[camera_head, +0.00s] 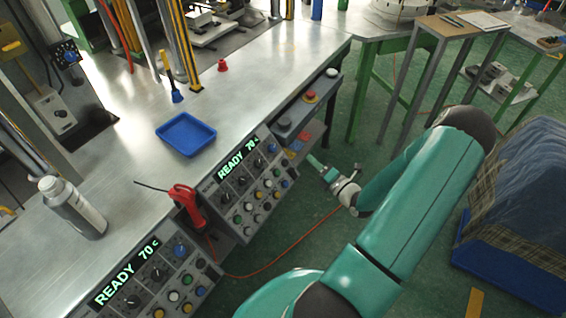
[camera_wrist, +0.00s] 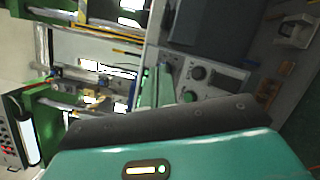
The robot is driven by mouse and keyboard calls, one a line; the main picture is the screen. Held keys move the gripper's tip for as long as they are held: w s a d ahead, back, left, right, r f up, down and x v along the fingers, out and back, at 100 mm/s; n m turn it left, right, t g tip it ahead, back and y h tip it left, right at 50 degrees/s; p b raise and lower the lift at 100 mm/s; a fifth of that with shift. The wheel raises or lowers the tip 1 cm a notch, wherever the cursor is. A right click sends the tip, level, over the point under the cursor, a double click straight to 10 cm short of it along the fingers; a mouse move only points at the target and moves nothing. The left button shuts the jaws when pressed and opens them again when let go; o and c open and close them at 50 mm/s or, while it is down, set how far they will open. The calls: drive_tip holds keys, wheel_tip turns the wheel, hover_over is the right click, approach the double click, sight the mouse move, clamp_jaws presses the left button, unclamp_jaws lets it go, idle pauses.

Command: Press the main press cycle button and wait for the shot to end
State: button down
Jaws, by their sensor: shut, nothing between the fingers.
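A grey control panel (camera_head: 247,180) on the bench front has a green "READY 70 c" display and rows of coloured knobs and buttons. A second similar panel (camera_head: 150,285), also reading "READY 70 c", is at the lower left. I cannot tell which button is the main press cycle button. My gripper (camera_head: 316,164) is shut and empty, to the right of the middle panel and apart from its buttons as far as the head view shows. In the wrist view my own teal and dark parts fill the lower half, and the contact area is unclear.
A red mushroom button (camera_head: 310,97) is on a shelf at the bench's right end. A blue cloth-covered bin (camera_head: 520,200) stands right. Green floor lies between.

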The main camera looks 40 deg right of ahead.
sight(286, 163)
idle(0.3)
drive_tip(key=shift+w+a+f, duration=0.4)
drive_tip(key=shift+w+f, duration=0.55)
drive_tip(key=shift+w, duration=0.1)
drive_tip(key=shift+w+a+f, duration=0.35)
drive_tip(key=shift+w+f, duration=0.55)
drive_tip(key=shift+w, duration=0.2)
drive_tip(key=shift+w+a+f, duration=0.4)
drive_tip(key=shift+w+f, duration=0.55)
drive_tip(key=shift+w, duration=0.1)
drive_tip(key=shift+w+f, duration=0.1)
drive_tip(key=shift+w+a+f, duration=0.15)
drive_tip(key=shift+w+f, duration=0.05)
